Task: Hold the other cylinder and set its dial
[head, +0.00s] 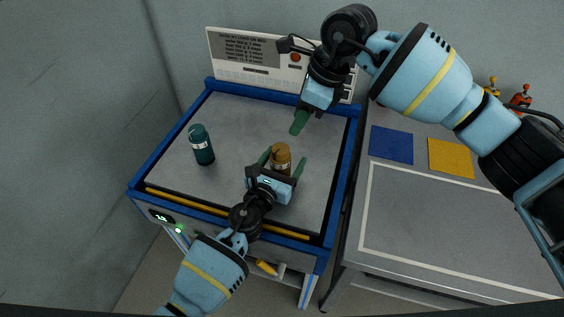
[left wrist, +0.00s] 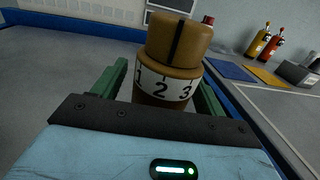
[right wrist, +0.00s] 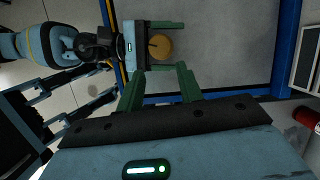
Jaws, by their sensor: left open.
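A brown cylinder (head: 281,152) stands upright on the grey tray table (head: 240,115). In the left wrist view the brown cylinder (left wrist: 166,92) shows a white band with 1, 2 and 3, and a cap with a dark line above about 2 to 3; the exact setting is unclear. My left gripper (head: 282,163) is open, its fingers on either side of this cylinder; contact is unclear. A teal cylinder (head: 202,146) with a white band stands to the left. My right gripper (head: 298,124) is open and empty, above and behind the brown cylinder, pointing down.
A blue rim (head: 148,172) edges the tray table. A white panel with a text sign (head: 248,50) and a red button stands behind it. On the right, a grey counter (head: 440,225) bears a blue square (head: 391,145) and a yellow square (head: 450,158). Bottles (head: 519,99) stand farther back.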

